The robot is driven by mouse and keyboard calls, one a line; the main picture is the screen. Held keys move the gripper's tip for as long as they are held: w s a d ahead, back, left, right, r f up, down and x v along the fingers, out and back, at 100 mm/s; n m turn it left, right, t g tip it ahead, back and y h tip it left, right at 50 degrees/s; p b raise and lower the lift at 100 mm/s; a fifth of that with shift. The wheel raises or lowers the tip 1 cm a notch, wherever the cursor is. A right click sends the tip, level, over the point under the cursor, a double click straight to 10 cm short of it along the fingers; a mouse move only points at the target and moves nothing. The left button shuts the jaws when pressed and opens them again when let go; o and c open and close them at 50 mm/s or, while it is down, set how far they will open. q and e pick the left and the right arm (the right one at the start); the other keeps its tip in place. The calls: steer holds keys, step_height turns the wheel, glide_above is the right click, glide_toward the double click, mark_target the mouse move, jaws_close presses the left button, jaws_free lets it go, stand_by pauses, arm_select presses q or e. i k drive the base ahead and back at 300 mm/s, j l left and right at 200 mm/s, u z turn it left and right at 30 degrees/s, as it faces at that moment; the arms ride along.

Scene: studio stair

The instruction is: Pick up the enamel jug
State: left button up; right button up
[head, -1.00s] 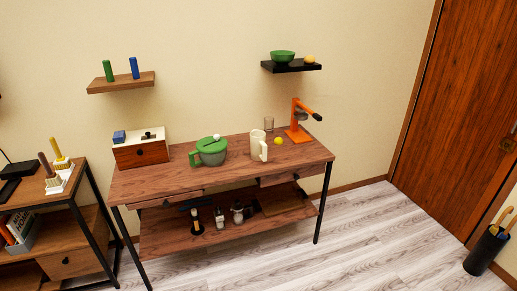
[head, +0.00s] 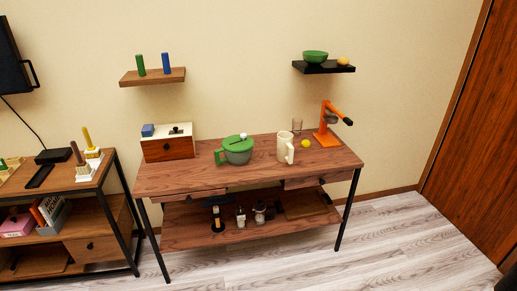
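The enamel jug (head: 284,149) appears to be the tall cream vessel with a side handle. It stands upright on the wooden table (head: 180,181), right of the middle of the tabletop. A green lidded pot (head: 237,156) with a side handle stands to its left. A small yellow ball-like fruit (head: 306,144) lies to its right, and a clear glass (head: 297,125) stands behind it. Neither of my grippers shows in the head view.
An orange press-like device (head: 326,137) stands at the table's right end, a wooden box (head: 168,149) at its left. Two wall shelves (head: 153,77) (head: 323,68) hang above. A shelf unit (head: 98,180) stands left. The floor (head: 400,245) at right front is clear.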

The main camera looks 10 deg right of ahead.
mark_target(285, 150)
steer(key=i+l+u, duration=0.15)
steer(key=l, duration=0.2)
steer(key=i+l+u, duration=0.1)
steer(key=l, duration=0.25)
steer(key=i+l+u, duration=0.25)
steer(key=i+l, duration=0.15)
steer(key=l, duration=0.35)
steer(key=i+l+u, duration=0.15)
steer(key=l, duration=0.2)
steer(key=l+u, duration=0.1)
steer(key=l, duration=0.3)
steer(key=i, duration=0.05)
